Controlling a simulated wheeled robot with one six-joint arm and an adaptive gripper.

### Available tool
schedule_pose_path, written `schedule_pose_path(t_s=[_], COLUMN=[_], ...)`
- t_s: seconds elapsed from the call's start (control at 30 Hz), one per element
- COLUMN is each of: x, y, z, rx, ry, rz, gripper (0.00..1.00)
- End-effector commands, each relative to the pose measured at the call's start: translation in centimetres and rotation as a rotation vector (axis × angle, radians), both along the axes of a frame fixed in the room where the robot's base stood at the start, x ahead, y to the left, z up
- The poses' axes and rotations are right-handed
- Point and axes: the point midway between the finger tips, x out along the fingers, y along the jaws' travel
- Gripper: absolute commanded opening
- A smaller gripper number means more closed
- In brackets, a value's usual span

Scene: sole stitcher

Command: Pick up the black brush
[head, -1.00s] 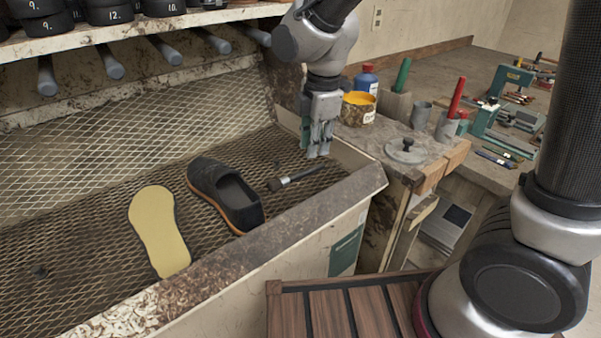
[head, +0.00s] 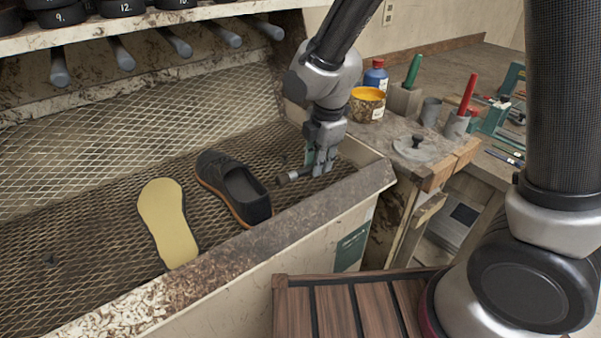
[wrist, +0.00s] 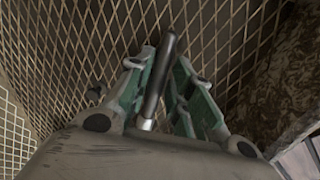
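The black brush (head: 284,179) lies on the mesh floor of the bench in the head view, to the right of the shoe, with its dark end sticking out left of my gripper. My gripper (head: 319,170) is down at the mesh and hides the rest of the brush. In the wrist view the brush's black handle (wrist: 163,68) and its silvery band run between the two green fingers of my gripper (wrist: 165,62). The fingers stand on either side of the handle with a little room and look open; firm contact is not visible.
A dark shoe (head: 236,187) and a tan sole (head: 167,222) lie left of the brush on the mesh. The raised bench rim (head: 330,198) runs close in front of my gripper. A yellow paint can (head: 367,104) and a blue bottle (head: 376,77) stand behind it to the right.

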Motion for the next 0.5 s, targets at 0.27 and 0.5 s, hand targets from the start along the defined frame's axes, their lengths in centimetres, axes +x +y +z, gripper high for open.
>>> schedule_pose_path(t_s=[0.27,0.5], x=[0.0,0.0], y=[0.0,0.0], z=[0.04,0.05], rx=[0.0,0.0], ry=[0.0,0.0], rz=[0.0,0.0], gripper=[0.0,0.0])
